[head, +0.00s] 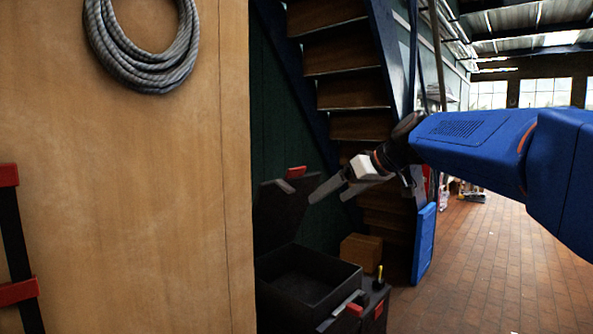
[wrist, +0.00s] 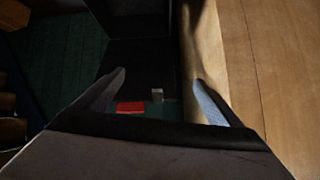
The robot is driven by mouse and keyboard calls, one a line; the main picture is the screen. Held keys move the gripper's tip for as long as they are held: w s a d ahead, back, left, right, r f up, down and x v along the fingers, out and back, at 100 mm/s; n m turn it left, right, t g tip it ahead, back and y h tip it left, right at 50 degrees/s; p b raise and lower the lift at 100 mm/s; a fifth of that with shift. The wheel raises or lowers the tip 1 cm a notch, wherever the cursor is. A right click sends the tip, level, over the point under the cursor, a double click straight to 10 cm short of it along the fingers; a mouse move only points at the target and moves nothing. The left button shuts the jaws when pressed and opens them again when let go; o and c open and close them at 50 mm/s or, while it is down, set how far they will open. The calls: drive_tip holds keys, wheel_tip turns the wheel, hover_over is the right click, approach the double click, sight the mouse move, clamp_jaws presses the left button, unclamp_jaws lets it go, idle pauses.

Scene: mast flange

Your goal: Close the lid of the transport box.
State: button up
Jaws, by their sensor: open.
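The transport box (head: 310,282) is black and stands at the lower middle of the head view, partly hidden by the wooden panel. Its lid (head: 278,212) is open and stands up at the back left. A red latch piece (head: 296,172) and a small grey piece sit at the lid's upper edge. My gripper (head: 328,196) is open and empty, just right of the lid's upper edge. In the wrist view the open fingers (wrist: 160,82) frame a dark surface with a red piece (wrist: 130,107) and a grey catch (wrist: 157,95). Contact with the lid cannot be told.
A tall wooden panel (head: 130,180) with a coiled rope (head: 150,60) fills the left, close to the lid. Wooden stairs (head: 345,90) rise behind. A cardboard box (head: 361,252) and a blue panel (head: 423,243) stand behind the transport box. The brick floor at right is open.

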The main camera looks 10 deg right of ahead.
sight(296, 168)
drive_tip(key=w+d+r+n+t+y, duration=0.2)
drive_tip(key=w+d+r, duration=0.3)
drive_tip(key=w+r, duration=0.55)
drive_tip(key=x, duration=1.8)
drive_tip(key=shift+w+d, duration=0.1)
drive_tip(key=shift+w, duration=0.05)
